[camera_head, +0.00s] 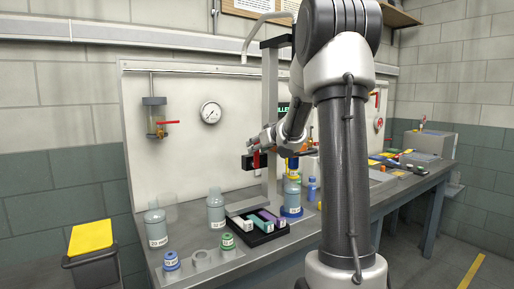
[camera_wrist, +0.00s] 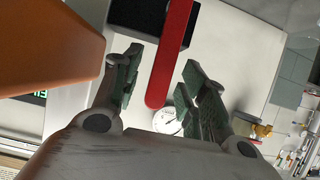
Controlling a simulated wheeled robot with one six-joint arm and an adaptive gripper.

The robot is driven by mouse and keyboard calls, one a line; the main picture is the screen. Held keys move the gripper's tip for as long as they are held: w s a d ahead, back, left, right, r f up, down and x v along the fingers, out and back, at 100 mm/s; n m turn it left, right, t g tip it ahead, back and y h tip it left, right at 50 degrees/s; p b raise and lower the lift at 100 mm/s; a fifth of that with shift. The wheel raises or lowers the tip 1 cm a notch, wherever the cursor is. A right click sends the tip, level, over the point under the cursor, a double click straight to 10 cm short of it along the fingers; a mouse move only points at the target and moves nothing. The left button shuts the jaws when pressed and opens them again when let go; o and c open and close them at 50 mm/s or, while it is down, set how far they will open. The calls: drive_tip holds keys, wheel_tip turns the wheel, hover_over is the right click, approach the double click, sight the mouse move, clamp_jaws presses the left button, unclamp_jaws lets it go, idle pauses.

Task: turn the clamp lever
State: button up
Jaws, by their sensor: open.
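The clamp lever is a red bar with a rounded end; in the wrist view the lever (camera_wrist: 172,55) comes down from the top edge, beside a black block (camera_wrist: 135,15). My gripper (camera_wrist: 163,68) is open, with one finger on each side of the lever. I see gaps on both sides, so the fingers appear apart from it. In the head view, my gripper (camera_head: 268,142) is at the grey upright stand, and the red lever (camera_head: 256,161) shows beside the small black block (camera_head: 246,162). My arm hides part of the clamp there.
A bench (camera_head: 160,258) holds grey bottles (camera_head: 216,212), small jars and a black tray (camera_head: 258,238). A round gauge (camera_head: 210,112) and a red-handled valve (camera_head: 157,118) are on the back panel. A large orange surface (camera_wrist: 45,40) is close at left in the wrist view.

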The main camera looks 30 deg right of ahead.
drive_tip(key=shift+s+r, duration=0.2)
drive_tip(key=shift+s, duration=0.2)
drive_tip(key=shift+v, duration=3)
drive_tip(key=shift+r, duration=0.1)
